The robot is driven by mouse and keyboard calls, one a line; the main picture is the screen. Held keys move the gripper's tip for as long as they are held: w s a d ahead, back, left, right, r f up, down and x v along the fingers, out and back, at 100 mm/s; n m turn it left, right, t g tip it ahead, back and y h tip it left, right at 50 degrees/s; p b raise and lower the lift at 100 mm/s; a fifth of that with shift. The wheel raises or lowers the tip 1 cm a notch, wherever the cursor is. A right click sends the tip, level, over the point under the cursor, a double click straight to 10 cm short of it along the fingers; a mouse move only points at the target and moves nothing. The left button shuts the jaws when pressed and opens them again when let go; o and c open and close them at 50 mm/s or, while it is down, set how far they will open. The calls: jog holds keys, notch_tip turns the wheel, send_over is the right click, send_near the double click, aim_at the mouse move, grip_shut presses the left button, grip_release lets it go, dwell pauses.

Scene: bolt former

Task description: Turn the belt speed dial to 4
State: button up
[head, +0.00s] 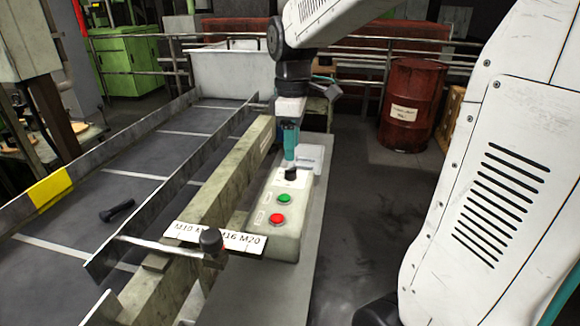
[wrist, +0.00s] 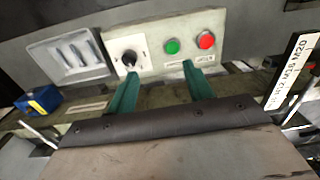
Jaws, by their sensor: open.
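The belt speed dial is a black knob (head: 291,173) on the sloped top of a pale control box (head: 284,238). In the wrist view the knob (wrist: 129,60) sits on a white square plate (wrist: 120,48); its scale marks are too small to read. My gripper (head: 289,157) points down just above the knob in the head view. In the wrist view my gripper (wrist: 158,70) is open, with its teal fingers apart and nothing between them. The knob shows just beyond the left fingertip, off-centre from the gap; whether they touch I cannot tell.
A green button (head: 284,198) and a red button (head: 276,218) sit beside the dial. A black-knobbed lever (head: 210,240) stands by a label strip (head: 248,242) at the front. A bolt (head: 117,211) lies on the dark belt at left. A red drum (head: 408,105) stands behind.

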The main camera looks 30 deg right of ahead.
aim_at(291, 173)
jog(key=w+d+f+n, duration=0.1)
jog(key=w, duration=0.1)
jog(key=w+d+f+n, duration=0.1)
jog(key=w, duration=0.1)
jog(key=w+d+f+n, duration=0.1)
jog(key=w, duration=0.1)
jog(key=shift+w+d+f+g, duration=0.2)
jog(key=shift+d+f+g, duration=0.1)
jog(key=shift+d, duration=0.1)
jog(key=f, duration=0.7)
jog(key=shift+s+a+f, duration=0.1)
jog(key=shift+s+f, duration=0.1)
jog(key=shift+f, duration=0.05)
jog(key=c, duration=1)
